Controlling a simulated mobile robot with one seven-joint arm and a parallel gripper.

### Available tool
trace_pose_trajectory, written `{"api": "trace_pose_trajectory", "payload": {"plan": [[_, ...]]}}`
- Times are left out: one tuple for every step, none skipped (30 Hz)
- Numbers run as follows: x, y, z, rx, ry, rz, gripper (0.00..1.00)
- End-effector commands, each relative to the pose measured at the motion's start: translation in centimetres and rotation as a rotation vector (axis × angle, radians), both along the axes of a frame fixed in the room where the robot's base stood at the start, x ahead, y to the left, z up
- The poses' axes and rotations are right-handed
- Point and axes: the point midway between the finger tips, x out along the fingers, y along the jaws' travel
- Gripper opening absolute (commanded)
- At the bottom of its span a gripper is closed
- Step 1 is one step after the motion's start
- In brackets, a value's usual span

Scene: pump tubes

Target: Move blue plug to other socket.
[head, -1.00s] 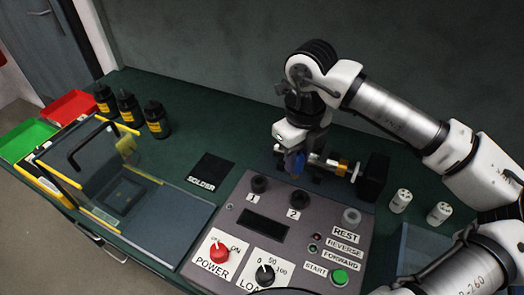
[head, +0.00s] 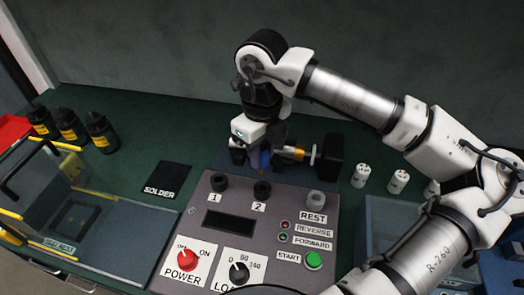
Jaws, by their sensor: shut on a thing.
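The blue plug (head: 264,159) shows as a small dark blue piece at my gripper (head: 259,163), which is shut on it. The fingers and most of the plug are hard to make out. In the picture, the plug is just above the socket marked 2 (head: 262,189), with a small gap between them. The socket marked 1 (head: 218,182) is to its left, and the grey REST socket (head: 316,198) is to its right. All three are along the back edge of the grey control panel (head: 210,250).
A pump with a yellow part (head: 292,153) and a black block (head: 328,158) is close behind and right of my gripper. White cylinders (head: 361,175) stand farther right. A black SOLDER mat (head: 168,178), a clear-walled box (head: 110,222) and dark bottles (head: 101,132) are left.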

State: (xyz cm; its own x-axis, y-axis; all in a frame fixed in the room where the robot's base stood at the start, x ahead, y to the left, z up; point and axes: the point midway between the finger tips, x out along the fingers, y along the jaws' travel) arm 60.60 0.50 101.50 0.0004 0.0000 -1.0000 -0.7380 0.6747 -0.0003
Motion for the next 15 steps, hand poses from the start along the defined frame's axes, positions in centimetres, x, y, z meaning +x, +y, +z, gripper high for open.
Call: {"api": "trace_pose_trajectory", "payload": {"plan": [[0.0, 0.0, -1.0, 0.0, 0.0, 0.0, 0.0], [0.0, 0.0, -1.3, 0.0, 0.0, 0.0, 0.0], [0.0, 0.0, -1.7, -0.001, -0.001, 0.0, 0.0], [0.0, 0.0, -2.0, -0.001, -0.001, 0.0, 0.0], [0.0, 0.0, -2.3, -0.001, -0.001, 0.0, 0.0], [0.0, 0.0, -2.6, 0.0, 0.0, 0.0, 0.0], [0.0, 0.0, -2.9, 0.0, 0.0, 0.0, 0.0], [0.0, 0.0, -3.2, 0.0, 0.0, 0.0, 0.0], [0.0, 0.0, -3.6, 0.0, 0.0, 0.0, 0.0], [0.0, 0.0, -3.8, 0.0, 0.0, 0.0, 0.0], [0.0, 0.0, -4.0, 0.0, 0.0, 0.0, 0.0], [0.0, 0.0, -4.3, 0.0, 0.0, 0.0, 0.0], [0.0, 0.0, -4.4, 0.0, 0.0, 0.0, 0.0], [0.0, 0.0, -4.5, 0.0, 0.0, 0.0, 0.0], [0.0, 0.0, -4.7, 0.0, 0.0, 0.0, 0.0]]}}
